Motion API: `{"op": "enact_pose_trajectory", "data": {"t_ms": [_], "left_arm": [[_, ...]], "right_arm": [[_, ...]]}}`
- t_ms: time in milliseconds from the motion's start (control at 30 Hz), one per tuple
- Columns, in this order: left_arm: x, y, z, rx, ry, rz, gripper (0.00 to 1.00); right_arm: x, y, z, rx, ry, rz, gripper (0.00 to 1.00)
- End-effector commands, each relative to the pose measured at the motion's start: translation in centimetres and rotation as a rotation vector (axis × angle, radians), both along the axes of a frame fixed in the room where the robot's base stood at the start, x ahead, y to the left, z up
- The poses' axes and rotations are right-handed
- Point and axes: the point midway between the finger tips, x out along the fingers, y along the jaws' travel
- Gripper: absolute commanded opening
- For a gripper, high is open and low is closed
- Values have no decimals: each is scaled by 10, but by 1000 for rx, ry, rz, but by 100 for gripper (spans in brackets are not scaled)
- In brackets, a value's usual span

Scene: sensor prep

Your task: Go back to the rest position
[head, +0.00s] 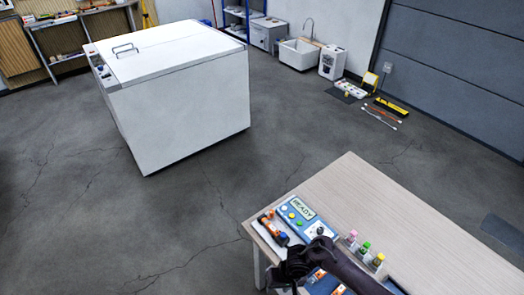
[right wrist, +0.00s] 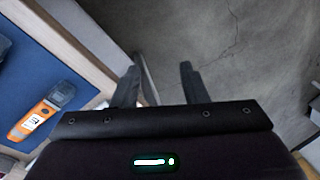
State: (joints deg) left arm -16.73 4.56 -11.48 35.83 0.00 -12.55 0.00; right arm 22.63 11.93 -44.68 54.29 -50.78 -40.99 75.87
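My right gripper (head: 284,276) is over the near left edge of the wooden table (head: 400,225), with its dark arm coming in from the lower right. In the right wrist view my right gripper (right wrist: 160,78) has its two fingers apart, with bare floor and part of the table edge beyond them and nothing between them. My left gripper is not in view.
An orange meter (right wrist: 45,112) lies on a blue surface. A large white chest (head: 185,95) stands beyond open floor.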

Motion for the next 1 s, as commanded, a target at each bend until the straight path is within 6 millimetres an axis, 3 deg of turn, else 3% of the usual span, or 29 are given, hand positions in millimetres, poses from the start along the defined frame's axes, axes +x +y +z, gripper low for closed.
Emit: {"op": "enact_pose_trajectory", "data": {"t_ms": [200,400,600,867,900,1000], "left_arm": [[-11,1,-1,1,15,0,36],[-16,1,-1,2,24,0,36],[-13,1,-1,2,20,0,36],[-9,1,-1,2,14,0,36],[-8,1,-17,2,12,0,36],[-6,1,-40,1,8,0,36]], "right_arm": [[-52,-12,-68,102,-33,-43,40],[-142,-70,-146,43,-124,-62,40],[-227,-126,-183,-95,-153,-18,40],[-319,-179,-199,-246,-131,64,40],[-313,-179,-215,-247,-141,67,40],[-312,-178,-238,-245,-140,67,40]]}}
